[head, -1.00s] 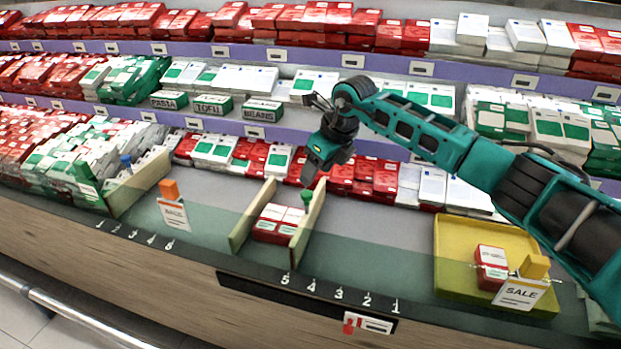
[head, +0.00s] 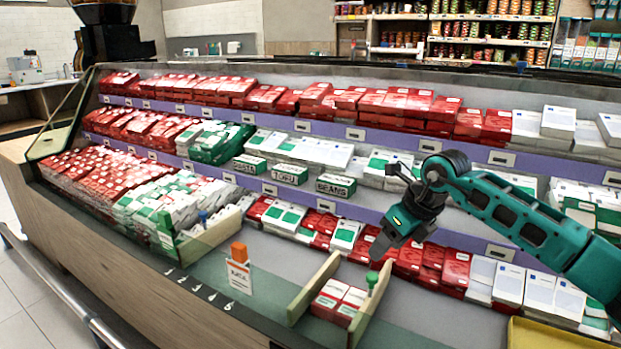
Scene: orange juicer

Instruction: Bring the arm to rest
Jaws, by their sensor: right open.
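My right arm (head: 520,222) comes in from the right over the shelf display. Its teal and black right gripper (head: 376,254) is open and points down to the left. It hangs above the lower shelf, near the wooden divider with the green knob (head: 371,280). No object shows between its fingers. My left gripper does not show in the head view.
Two red-and-white boxes (head: 338,300) stand between wooden dividers (head: 314,288) below the gripper. A sign with an orange clip (head: 239,270) stands to the left. Packed boxes fill the tiers behind. A yellow tray (head: 560,334) shows at the bottom right.

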